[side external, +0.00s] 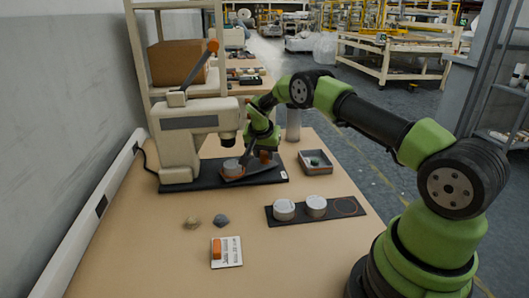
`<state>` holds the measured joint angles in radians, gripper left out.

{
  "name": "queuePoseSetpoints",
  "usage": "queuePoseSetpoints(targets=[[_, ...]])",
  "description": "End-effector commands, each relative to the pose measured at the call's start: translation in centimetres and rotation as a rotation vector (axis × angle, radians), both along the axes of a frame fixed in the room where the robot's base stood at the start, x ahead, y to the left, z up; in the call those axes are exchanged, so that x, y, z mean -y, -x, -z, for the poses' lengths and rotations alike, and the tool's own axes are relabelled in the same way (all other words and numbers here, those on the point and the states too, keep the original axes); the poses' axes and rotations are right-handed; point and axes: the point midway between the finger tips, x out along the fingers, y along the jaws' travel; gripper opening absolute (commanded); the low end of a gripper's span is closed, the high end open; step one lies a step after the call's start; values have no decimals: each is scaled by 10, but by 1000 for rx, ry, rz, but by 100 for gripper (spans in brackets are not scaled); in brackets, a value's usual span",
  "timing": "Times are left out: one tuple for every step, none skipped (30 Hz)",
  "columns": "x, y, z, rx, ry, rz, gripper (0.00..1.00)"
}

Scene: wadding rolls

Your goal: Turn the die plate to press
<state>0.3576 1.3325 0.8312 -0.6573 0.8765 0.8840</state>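The pale press (190,125) stands on a dark base (205,186) at the left of the table. A dark lever (196,68) with an orange knob (212,46) slants up from its top. The die plate (234,177) looks like the small orange-edged plate on the base, below and slightly right of the press head. A light grey round piece (231,166) sits on it. A brown-orange peg (264,157) stands to the right. My gripper (247,158) points down between the round piece and the peg. Its fingers are small and dark, so contact and opening are unclear.
A grey tray (303,168) with a small greenish thing lies right of the base. A dark strip (275,216) holds two round white tins and an empty ring mark. Two small lumps (192,222) and a card (228,259) with an orange block lie in front.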

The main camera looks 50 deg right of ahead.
Motion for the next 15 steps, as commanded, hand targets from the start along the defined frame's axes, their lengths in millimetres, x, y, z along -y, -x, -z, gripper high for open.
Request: queuePoseSetpoints(targets=[[0, 0, 0, 0, 0, 0, 42], [0, 0, 0, 0, 0, 0, 49], [0, 0, 0, 0, 0, 0, 58], [0, 0, 0, 0, 0, 0, 59], [0, 0, 0, 0, 0, 0, 59], [0, 0, 0, 0, 0, 0, 59], [0, 0, 0, 0, 0, 0, 59], [0, 0, 0, 0, 0, 0, 59], [0, 0, 0, 0, 0, -1, 59], [0, 0, 0, 0, 0, -1, 59], [0, 0, 0, 0, 0, -1, 59], [0, 0, -1, 0, 0, -1, 59], [-1, 0, -3, 0, 0, -1, 59], [-2, 0, -4, 1, 0, -1, 59], [-3, 1, -8, 1, 1, -1, 59]])
